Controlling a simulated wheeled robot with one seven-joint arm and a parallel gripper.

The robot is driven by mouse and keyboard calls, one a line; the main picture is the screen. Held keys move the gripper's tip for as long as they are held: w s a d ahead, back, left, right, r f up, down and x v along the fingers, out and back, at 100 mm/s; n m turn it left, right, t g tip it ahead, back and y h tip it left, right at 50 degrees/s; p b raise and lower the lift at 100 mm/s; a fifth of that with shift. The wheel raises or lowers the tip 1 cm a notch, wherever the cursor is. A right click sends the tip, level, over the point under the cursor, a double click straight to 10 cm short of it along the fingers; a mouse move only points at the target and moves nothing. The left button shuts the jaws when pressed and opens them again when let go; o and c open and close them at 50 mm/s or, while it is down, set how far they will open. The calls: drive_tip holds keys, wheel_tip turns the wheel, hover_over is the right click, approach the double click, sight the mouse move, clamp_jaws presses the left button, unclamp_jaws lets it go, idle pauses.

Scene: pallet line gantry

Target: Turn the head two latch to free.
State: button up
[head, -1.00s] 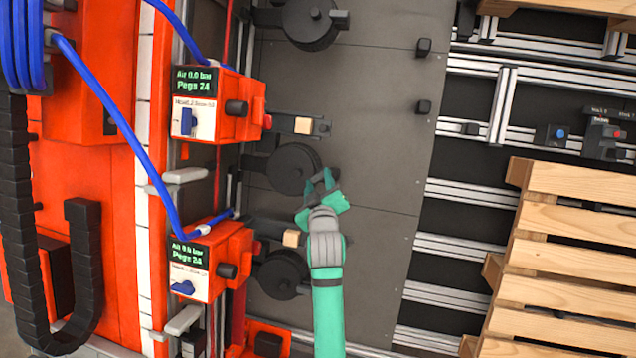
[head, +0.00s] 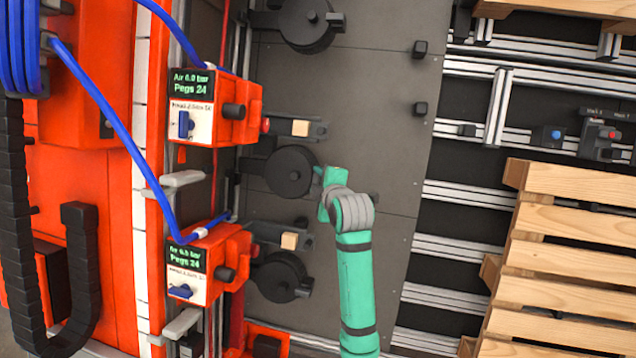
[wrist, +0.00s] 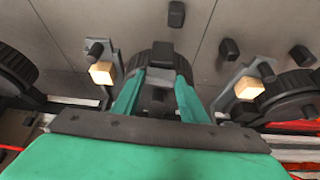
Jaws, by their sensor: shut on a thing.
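My gripper (head: 326,176) is at the right edge of the middle black round disc (head: 288,172) on the grey panel. In the wrist view its two green fingers (wrist: 160,82) are shut on a black handle (wrist: 158,96) at that disc, one finger on each side. Much of the handle is hidden by the gripper. The small label text is blurred, so I cannot tell which part is marked as the latch.
The lower red control box (head: 222,262) has a tilted blue knob (head: 181,291). Black brackets with tan blocks (head: 300,128) (head: 289,241) project above and below the middle disc. A wooden pallet (head: 570,235) stands at right. The grey panel (head: 375,120) is mostly bare.

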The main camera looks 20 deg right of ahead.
drive_tip(key=shift+n, duration=0.4)
drive_tip(key=o, duration=0.8)
drive_tip(key=shift+c, duration=0.2)
drive_tip(key=shift+s, duration=0.1)
drive_tip(key=v, duration=1)
drive_tip(key=shift+s+r, duration=0.2)
drive_tip(key=shift+r, duration=0.1)
